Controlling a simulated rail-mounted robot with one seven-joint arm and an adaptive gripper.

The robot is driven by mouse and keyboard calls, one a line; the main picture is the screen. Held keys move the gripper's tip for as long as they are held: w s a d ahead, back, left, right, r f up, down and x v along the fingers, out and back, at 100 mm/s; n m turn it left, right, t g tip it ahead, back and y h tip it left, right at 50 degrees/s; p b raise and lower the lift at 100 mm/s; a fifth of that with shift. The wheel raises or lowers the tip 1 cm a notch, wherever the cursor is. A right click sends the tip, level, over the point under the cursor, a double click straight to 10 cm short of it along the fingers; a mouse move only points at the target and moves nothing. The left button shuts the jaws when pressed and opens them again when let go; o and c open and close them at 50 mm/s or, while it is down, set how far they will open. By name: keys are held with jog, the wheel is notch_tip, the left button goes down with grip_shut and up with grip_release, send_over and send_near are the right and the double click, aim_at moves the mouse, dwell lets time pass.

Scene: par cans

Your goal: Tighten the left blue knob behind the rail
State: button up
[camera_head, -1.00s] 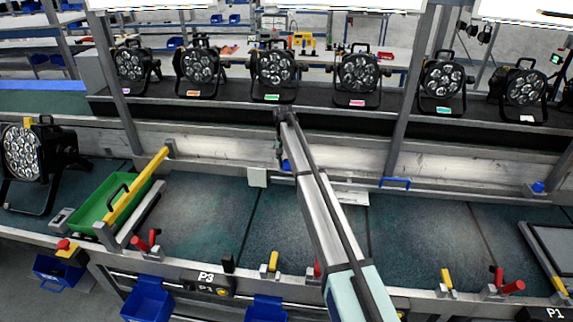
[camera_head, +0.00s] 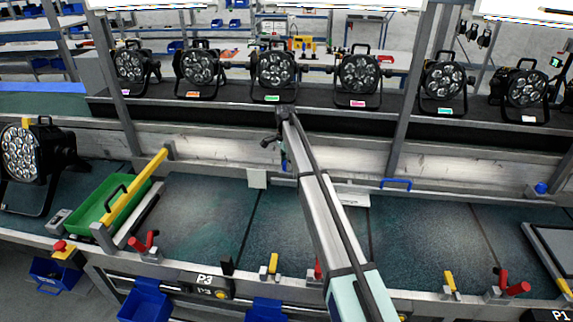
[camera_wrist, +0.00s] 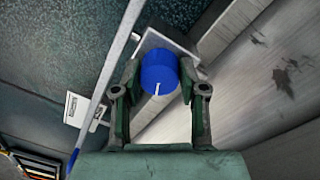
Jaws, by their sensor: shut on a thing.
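The left blue knob (camera_wrist: 158,70) shows in the wrist view as a round blue cap with a short white line, on a metal bracket behind the rail (camera_wrist: 117,62). My gripper (camera_wrist: 161,78) has a finger on each side of the knob and is shut on it. In the head view, my gripper (camera_head: 282,158) is at the back rail at mid-picture, and my arm hides most of the knob there. Another blue knob (camera_head: 540,188) stands at the far right behind the rail.
A blue handle (camera_head: 396,183) is on the rail right of my arm. A pale plate (camera_head: 257,179) hangs left of my gripper. Several par cans (camera_head: 275,70) stand on the shelf above. A green tray (camera_head: 103,205) lies at left. The belt in front is mostly clear.

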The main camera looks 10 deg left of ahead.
jog(key=m, duration=0.4)
jog(key=shift+m, duration=0.4)
dwell(0.4)
jog(key=o, duration=1.1)
jog(key=shift+o, duration=0.2)
notch_tip(320, 180, up, 12)
jog(key=shift+w, duration=0.35)
